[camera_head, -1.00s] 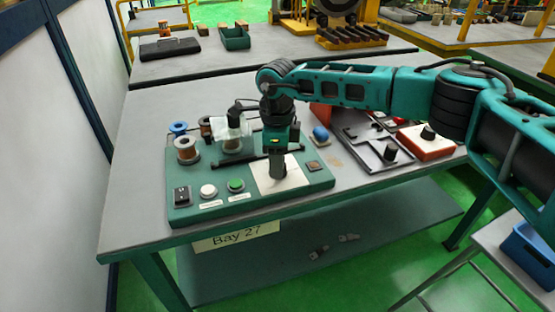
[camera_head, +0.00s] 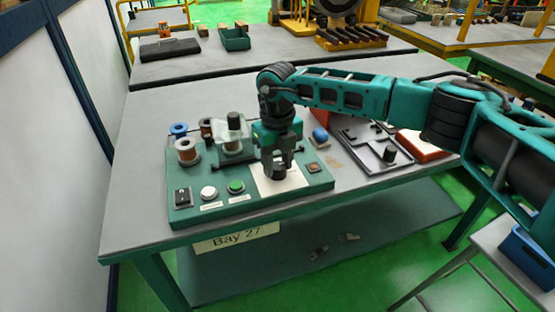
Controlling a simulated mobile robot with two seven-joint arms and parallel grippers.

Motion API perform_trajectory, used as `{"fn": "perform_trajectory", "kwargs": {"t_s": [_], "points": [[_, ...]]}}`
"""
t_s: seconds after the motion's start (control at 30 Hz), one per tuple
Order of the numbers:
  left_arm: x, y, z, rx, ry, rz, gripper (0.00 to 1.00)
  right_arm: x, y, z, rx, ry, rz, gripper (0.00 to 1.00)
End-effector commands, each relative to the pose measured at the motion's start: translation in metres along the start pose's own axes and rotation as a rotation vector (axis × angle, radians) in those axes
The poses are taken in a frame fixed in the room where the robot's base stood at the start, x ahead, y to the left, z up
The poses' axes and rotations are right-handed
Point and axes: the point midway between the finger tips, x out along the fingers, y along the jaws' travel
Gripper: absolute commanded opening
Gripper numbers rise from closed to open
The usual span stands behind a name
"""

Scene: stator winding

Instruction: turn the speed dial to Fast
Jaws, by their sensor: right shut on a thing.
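The speed dial's pale square plate (camera_head: 291,184) is on the right part of the green control panel (camera_head: 254,202). My right gripper (camera_head: 278,174) points straight down over this plate. Its fingers are shut around the dial, which they hide. The dial's pointer and any speed marks cannot be read here. My left gripper is out of view.
On the panel are a black rocker switch (camera_head: 182,196), a white button (camera_head: 208,192), a green button (camera_head: 236,186), copper wire spools (camera_head: 187,151) and a clear-walled winding unit (camera_head: 234,139).

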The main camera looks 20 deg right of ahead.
Motion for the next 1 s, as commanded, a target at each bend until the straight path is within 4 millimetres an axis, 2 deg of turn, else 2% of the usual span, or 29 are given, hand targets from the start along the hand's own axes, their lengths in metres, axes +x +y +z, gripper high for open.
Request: {"fn": "perform_trajectory", "kwargs": {"t_s": [0.4,0.97,1.0], "points": [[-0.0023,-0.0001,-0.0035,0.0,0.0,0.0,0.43,-0.0018,-0.0008,0.0011,0.203,-0.004,-0.001,0.11],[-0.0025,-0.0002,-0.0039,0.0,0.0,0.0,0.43,-0.0021,-0.001,0.0015,0.236,-0.006,0.0,0.11],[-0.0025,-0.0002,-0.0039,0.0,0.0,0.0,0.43,-0.0021,-0.001,0.0015,0.236,-0.006,0.0,0.42]]}}
